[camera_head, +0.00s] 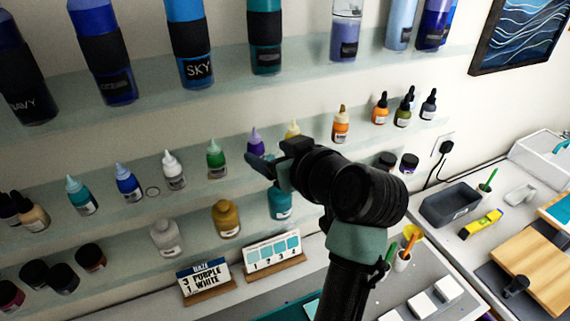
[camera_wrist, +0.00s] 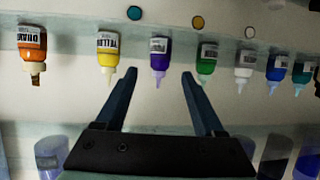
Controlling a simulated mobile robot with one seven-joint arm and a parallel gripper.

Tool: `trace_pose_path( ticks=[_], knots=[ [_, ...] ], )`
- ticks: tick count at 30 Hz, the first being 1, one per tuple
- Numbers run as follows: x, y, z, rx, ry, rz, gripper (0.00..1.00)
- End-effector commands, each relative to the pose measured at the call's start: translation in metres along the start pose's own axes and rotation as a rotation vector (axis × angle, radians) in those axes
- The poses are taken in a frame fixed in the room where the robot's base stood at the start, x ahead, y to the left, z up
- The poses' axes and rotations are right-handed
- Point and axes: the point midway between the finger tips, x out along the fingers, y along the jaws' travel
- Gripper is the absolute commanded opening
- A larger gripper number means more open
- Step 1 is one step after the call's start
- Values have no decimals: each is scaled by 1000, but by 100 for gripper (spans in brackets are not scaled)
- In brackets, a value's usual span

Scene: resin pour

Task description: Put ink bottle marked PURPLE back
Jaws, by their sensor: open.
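The purple ink bottle (camera_head: 256,141) stands upright on the middle glass shelf, between the green bottle (camera_head: 215,160) and the pale yellow one (camera_head: 292,131). Its lower part is hidden behind my gripper in the head view. The wrist view is upside down and shows the purple bottle (camera_wrist: 160,52) with its white label, too small to read. My gripper (camera_head: 271,158) is open in front of this shelf. In the wrist view the two fingers (camera_wrist: 160,73) reach toward the purple bottle, one to each side of it. Nothing is held. I cannot tell how far the fingertips are from it.
Large bottles stand on the upper shelf (camera_head: 220,76). Jars stand below. A card (camera_head: 204,277) reads "3 PURPLE 1 WHITE". A grey tray (camera_head: 450,203) is on the counter.

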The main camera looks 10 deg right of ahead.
Motion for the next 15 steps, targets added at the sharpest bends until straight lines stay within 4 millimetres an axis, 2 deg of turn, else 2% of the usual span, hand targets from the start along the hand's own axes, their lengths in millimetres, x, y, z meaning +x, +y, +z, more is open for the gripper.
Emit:
trace_pose_path(
  ticks=[3,6,10,15],
  knots=[
    [-23,1,2,-2,3,5,70],
    [-38,1,1,-1,3,3,70],
    [-49,1,0,-1,1,3,70],
    [-53,0,-1,-1,1,2,70]
  ],
)
